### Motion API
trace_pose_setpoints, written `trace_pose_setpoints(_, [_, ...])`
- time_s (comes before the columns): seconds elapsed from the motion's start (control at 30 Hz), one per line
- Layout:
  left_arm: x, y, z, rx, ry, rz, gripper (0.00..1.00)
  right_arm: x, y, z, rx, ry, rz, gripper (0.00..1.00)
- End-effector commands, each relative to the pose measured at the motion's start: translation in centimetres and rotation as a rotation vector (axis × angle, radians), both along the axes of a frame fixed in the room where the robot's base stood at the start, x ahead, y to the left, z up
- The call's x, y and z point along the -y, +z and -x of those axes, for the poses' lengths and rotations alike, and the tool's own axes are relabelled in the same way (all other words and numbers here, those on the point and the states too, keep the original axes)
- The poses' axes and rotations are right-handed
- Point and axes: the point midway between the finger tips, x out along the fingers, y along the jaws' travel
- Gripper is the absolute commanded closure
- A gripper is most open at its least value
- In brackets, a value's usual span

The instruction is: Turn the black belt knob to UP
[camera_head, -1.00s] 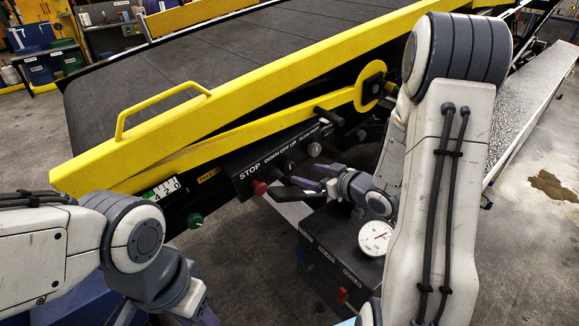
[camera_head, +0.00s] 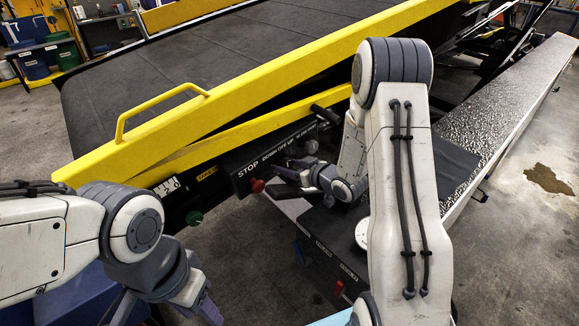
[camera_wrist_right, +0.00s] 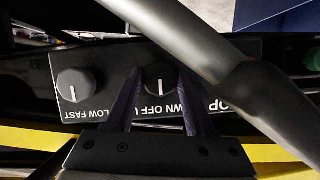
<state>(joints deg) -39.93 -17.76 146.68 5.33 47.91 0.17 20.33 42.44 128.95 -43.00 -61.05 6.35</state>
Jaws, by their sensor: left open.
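The black belt knob (camera_wrist_right: 160,78) sits on the dark control panel (camera_wrist_right: 110,62), above the DOWN OFF UP lettering, which appears upside down in the right wrist view. Its white mark points towards OFF. My right gripper (camera_wrist_right: 158,80) is open, with one finger on each side of the knob; small gaps seem to show. In the head view the right gripper (camera_head: 284,172) is in front of the panel and hides the knob. My left gripper (camera_head: 166,312) is open and low at the bottom left, away from the panel, partly cut off by the frame edge.
The SLOW FAST knob (camera_wrist_right: 75,84) is beside the belt knob. The red STOP button (camera_head: 257,186) and a green knob (camera_head: 194,217) are left of my right gripper. A grey bar (camera_wrist_right: 215,55) crosses close in the wrist view. The yellow rail (camera_head: 260,85) runs above the panel.

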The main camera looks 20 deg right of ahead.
Motion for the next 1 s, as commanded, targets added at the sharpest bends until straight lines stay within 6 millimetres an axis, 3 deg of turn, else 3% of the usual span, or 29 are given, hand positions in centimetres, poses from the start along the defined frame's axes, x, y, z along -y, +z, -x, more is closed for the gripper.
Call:
trace_pose_setpoints(0.03, [0.0, 0.0, 0.0, 0.0, 0.0, 0.0, 0.5, 0.0, 0.0, 0.0, 0.0, 0.001, 0.0, 0.85])
trace_pose_setpoints(0.07, [0.0, 0.0, 0.0, 0.0, 0.0, 0.0, 0.5, 0.0, 0.0, 0.0, 0.0, 0.001, 0.0, 0.97])
trace_pose_setpoints(0.1, [0.0, 0.0, 0.0, 0.0, 0.0, 0.0, 0.5, 0.0, 0.0, 0.0, 0.0, 0.001, 0.0, 1.0])
trace_pose_setpoints(0.47, [0.0, 0.6, 0.0, 0.0, 0.0, 0.0, 0.5, 0.0, 0.1, 0.0, -0.025, 0.001, -0.069, 1.0])
trace_pose_setpoints(1.0, [0.0, 3.2, 0.0, 0.0, -0.005, 0.0, 0.5, 0.3, 0.1, 0.0, -0.171, 0.002, -0.469, 1.0])
